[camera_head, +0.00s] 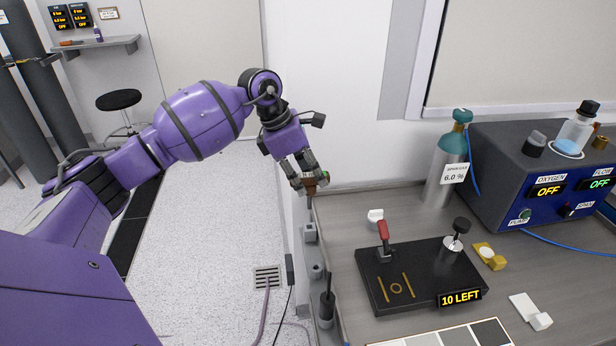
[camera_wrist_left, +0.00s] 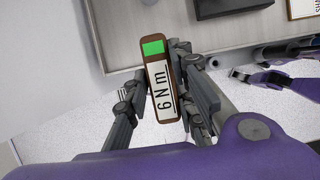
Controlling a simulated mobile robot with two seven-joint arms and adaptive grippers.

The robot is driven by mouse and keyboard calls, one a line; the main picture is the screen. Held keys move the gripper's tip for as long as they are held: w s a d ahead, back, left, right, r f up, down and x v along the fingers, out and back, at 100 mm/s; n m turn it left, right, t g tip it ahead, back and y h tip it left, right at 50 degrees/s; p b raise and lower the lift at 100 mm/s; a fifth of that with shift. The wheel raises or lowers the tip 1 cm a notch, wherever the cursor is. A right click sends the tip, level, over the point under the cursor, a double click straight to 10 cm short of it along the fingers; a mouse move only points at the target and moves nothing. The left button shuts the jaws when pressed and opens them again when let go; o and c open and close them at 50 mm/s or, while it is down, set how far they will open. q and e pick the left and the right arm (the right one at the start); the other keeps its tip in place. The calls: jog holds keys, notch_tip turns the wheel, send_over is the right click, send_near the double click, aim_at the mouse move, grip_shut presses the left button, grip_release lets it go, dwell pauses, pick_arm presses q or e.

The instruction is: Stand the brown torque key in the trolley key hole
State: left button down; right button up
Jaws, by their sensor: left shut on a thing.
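The brown torque key (camera_head: 316,182) is in my left gripper (camera_head: 306,184), above the far end of the trolley's left edge. In the left wrist view the key (camera_wrist_left: 160,80) has a brown frame, a green square and a white "6 Nm" label. The fingers of my left gripper (camera_wrist_left: 158,98) are shut on both its sides. Grey key holders run along the trolley's left side: a far one (camera_head: 310,232), a middle one (camera_head: 316,270) and a near one with a black-handled tool (camera_head: 327,305) in it. The key is apart from them. What looks like my right gripper (camera_wrist_left: 255,75) shows in the left wrist view.
On the trolley top (camera_head: 350,215) are a black fixture with a red lever (camera_head: 383,240), a "10 LEFT" display (camera_head: 461,298), a gas bottle (camera_head: 446,165) and a blue analyser box (camera_head: 535,190). A white wall stands behind. Cables hang near the trolley's left side.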

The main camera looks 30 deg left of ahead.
aim_at(308, 196)
pick_arm(q)
jog(key=shift+f+b, duration=0.3)
jog(key=shift+f, duration=0.65)
jog(key=shift+f+b, duration=0.7)
jog(key=shift+f, duration=1.2)
pick_arm(e)
jog(key=shift+w+d+f, duration=0.25)
jog(key=shift+f, duration=0.35)
jog(key=shift+s+f, duration=0.35)
jog(key=shift+f, duration=0.05)
pick_arm(q)
jog(key=shift+f, duration=0.15)
jog(key=shift+f, duration=0.1)
jog(key=shift+f+b, duration=0.6)
jog(key=shift+f, duration=0.45)
jog(key=shift+f+b, duration=0.55)
jog(key=shift+f, duration=0.7)
jog(key=c, duration=1.4)
grip_release()
pick_arm(e)
jog(key=s+f, duration=0.2)
jog(key=f, duration=0.1)
jog(key=shift+g, duration=0.3)
